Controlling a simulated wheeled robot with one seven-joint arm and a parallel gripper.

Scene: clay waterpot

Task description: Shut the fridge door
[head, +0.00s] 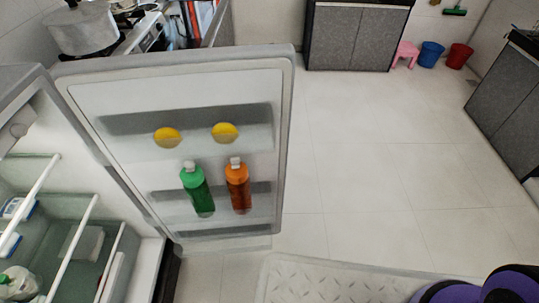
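The fridge door (180,93) stands wide open in the left half of the head view, its inner side facing me. Its grey edge (288,120) is the free side, at the right. The door shelves hold a green bottle (197,192), an orange-brown bottle (238,188) and two yellow round items (167,137). The fridge body (30,110) is at the left edge, with its glass shelves exposed. My gripper is not in view; only purple and black parts of my arm show at the bottom right, apart from the door.
Pale tiled floor (370,150) is clear right of the door. A pot (82,28) stands behind the door. Grey cabinets (355,35) stand at the back, and another cabinet (515,95) at the right. Blue (430,54) and red (459,56) bins sit near a pink stool (405,54).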

